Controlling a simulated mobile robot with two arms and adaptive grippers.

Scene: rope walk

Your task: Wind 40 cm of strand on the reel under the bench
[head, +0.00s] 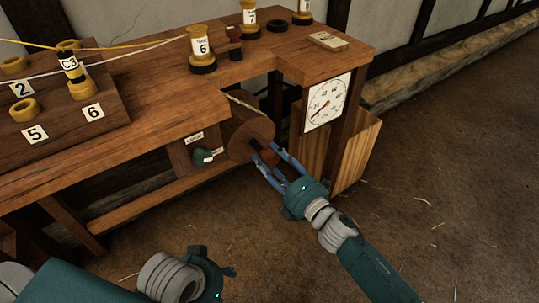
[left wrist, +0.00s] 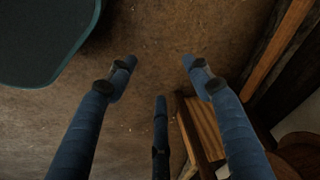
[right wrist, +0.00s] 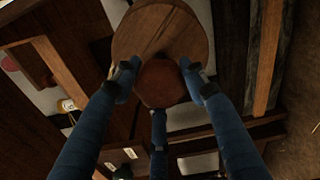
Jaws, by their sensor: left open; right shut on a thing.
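The reel (head: 245,142) is a round wooden drum under the bench (head: 150,100); its flat face shows in the right wrist view (right wrist: 160,35). A pale strand (head: 243,104) passes over its top. My right gripper (head: 270,160) is shut around the reddish-brown knob (right wrist: 160,82) on the reel's face. A white dial (head: 327,100) hangs at the bench's right end, its needle toward the lower left. My left gripper (left wrist: 158,75) is open and empty, above the floor; its fingers are out of the head view.
A dark green handle (head: 202,157) sits beside a small label left of the reel. A wooden box (head: 358,150) stands under the bench's right end. Yellow bobbins (head: 200,42) and numbered pegs stand on the bench. The floor (head: 440,190) at right is open.

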